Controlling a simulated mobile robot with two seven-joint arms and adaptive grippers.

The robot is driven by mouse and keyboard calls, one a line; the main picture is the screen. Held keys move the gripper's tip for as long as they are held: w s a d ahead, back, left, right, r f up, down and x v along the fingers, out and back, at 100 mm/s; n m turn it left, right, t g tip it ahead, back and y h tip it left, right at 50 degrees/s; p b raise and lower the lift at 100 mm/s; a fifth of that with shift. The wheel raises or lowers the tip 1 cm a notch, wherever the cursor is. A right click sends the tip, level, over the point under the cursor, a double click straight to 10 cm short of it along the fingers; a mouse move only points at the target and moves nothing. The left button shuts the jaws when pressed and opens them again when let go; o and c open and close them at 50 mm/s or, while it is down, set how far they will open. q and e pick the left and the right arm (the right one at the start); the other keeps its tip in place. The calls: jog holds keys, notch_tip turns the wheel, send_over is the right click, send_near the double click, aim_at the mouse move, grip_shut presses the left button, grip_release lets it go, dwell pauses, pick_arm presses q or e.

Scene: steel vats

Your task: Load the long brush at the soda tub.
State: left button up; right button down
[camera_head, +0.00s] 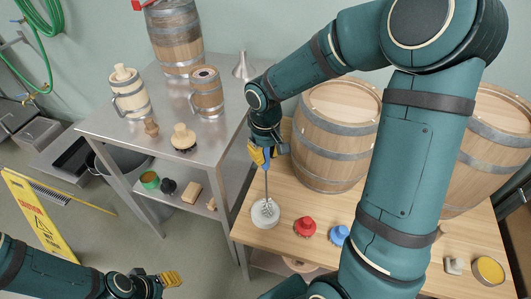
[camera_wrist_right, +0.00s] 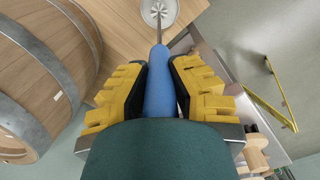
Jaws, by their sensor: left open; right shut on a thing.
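The long brush has a blue handle (camera_head: 267,165) and a thin metal stem that points down. My right gripper (camera_head: 262,153) is shut on the handle. In the right wrist view the handle (camera_wrist_right: 160,92) lies between the yellow fingers. The soda tub (camera_head: 265,214), a small round pale tub, stands at the table's left front corner. The brush's lower end is at the tub's mouth; I cannot tell how deep it reaches. The tub also shows in the wrist view (camera_wrist_right: 158,12). My left gripper (camera_head: 172,279) is open and empty, low at the bottom left, away from the brush.
Wooden barrels (camera_head: 333,133) stand behind on the wooden table. A red brush head (camera_head: 305,227) and a blue one (camera_head: 339,235) lie right of the tub. A steel table (camera_head: 160,165) at left holds tankards (camera_head: 207,93). A yellow floor sign (camera_head: 35,215) stands at far left.

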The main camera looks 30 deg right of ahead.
jog(key=shift+r+p, duration=2.75)
jog(key=shift+r, duration=0.75)
